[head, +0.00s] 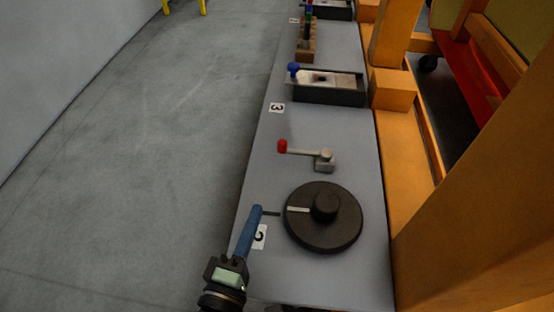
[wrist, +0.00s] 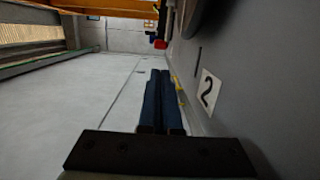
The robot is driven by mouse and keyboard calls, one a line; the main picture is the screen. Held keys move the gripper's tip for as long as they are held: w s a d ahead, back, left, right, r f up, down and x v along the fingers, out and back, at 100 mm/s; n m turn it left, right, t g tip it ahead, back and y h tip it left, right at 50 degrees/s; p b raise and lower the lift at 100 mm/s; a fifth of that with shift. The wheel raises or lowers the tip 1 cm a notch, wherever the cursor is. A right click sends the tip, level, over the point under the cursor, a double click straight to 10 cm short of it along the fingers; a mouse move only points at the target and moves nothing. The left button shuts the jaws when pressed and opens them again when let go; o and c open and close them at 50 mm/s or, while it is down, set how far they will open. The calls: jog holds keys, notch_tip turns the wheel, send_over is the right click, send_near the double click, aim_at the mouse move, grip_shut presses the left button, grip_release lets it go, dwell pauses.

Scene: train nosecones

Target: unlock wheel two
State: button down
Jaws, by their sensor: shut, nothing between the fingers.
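Wheel two is a flat black disc (head: 343,232) with a raised round hub, lying on the grey bench. A white line on the disc points left, roughly toward a short dark mark (head: 272,214) on the bench. The label 2 (head: 260,238) lies left of the wheel and also shows in the wrist view (wrist: 209,91). My gripper (head: 258,209) has blue fingers, pressed together and empty. Its tips are at the bench's left edge by the dark mark, apart from the wheel. In the wrist view the gripper (wrist: 161,73) points away along the bench side.
A lever with a red knob (head: 283,146) stands behind the wheel. Beyond it are label 3 (head: 276,107) and a dark box (head: 330,93) with a blue knob (head: 293,70). Orange beams (head: 460,220) rise along the right side. The floor (head: 140,150) at left is clear.

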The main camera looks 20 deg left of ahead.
aim_at(280, 149)
jog(key=shift+w, duration=0.15)
jog(key=shift+w+r, duration=0.15)
jog(key=shift+w, duration=0.1)
jog(key=w+p, duration=0.1)
jog(key=w, duration=0.3)
jog(key=w+a+p, duration=0.1)
jog(key=w, duration=0.4)
jog(key=w+p, duration=0.1)
jog(key=w, duration=0.3)
jog(key=shift+w+a, duration=0.15)
jog(key=shift+a, duration=0.15)
jog(key=shift+w+a+f, duration=0.1)
jog(key=shift+a+f, duration=0.05)
jog(key=shift+f, duration=0.05)
